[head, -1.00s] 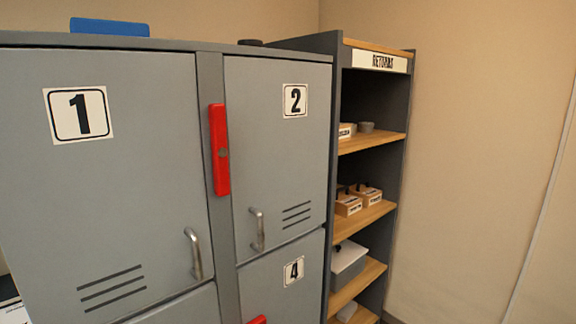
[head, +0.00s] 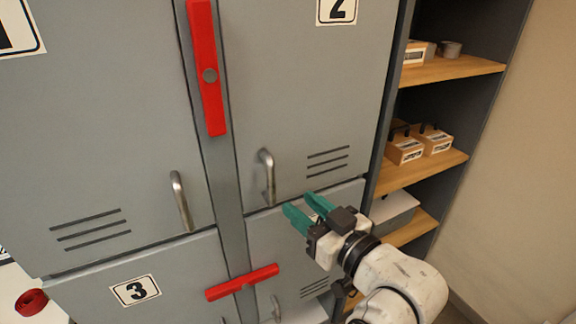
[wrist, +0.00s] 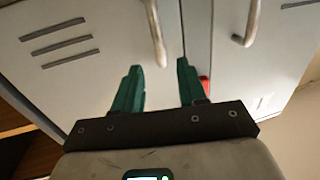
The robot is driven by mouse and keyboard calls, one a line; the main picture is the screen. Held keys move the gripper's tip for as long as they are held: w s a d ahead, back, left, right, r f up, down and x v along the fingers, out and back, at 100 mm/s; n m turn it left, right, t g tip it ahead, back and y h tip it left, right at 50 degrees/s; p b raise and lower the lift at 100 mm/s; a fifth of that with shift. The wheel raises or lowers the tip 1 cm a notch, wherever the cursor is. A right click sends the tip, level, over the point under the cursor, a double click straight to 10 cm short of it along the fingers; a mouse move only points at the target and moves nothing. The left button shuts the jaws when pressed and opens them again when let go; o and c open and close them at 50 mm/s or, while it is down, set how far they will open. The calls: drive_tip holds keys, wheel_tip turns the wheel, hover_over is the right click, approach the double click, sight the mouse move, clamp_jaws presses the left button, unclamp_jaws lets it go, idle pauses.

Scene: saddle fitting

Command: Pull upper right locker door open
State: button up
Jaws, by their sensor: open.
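The upper right locker door (head: 300,90), marked 2, is shut. Its curved metal handle (head: 267,178) is at its lower left, left of the vent slots. My gripper (head: 296,202), with green fingers, is open and empty, just right of and below the handle in the head view. In the wrist view, which is turned over, the same handle (wrist: 155,32) is beyond the fingertips (wrist: 160,68), between them from side to side. I see no contact. A red latch bar (head: 207,70) stands roughly upright along the post beside door 2.
Another red bar (head: 242,282) lies nearly level across the lower doors. Door 1's handle (head: 182,200) is left of the post. Open shelves (head: 440,165) with small boxes stand to the right. A red roll (head: 31,302) is at lower left.

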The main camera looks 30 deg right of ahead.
sight(273, 180)
drive_tip(key=w, duration=0.3)
drive_tip(key=w+a+p, duration=0.1)
drive_tip(key=w, duration=0.3)
drive_tip(key=w+a, duration=0.1)
drive_tip(key=w, duration=0.2)
drive_tip(key=shift+w+r+p, duration=0.1)
drive_tip(key=shift+w+p, duration=0.25)
drive_tip(key=shift+p, duration=0.05)
drive_tip(key=shift+c, duration=0.2)
clamp_jaws()
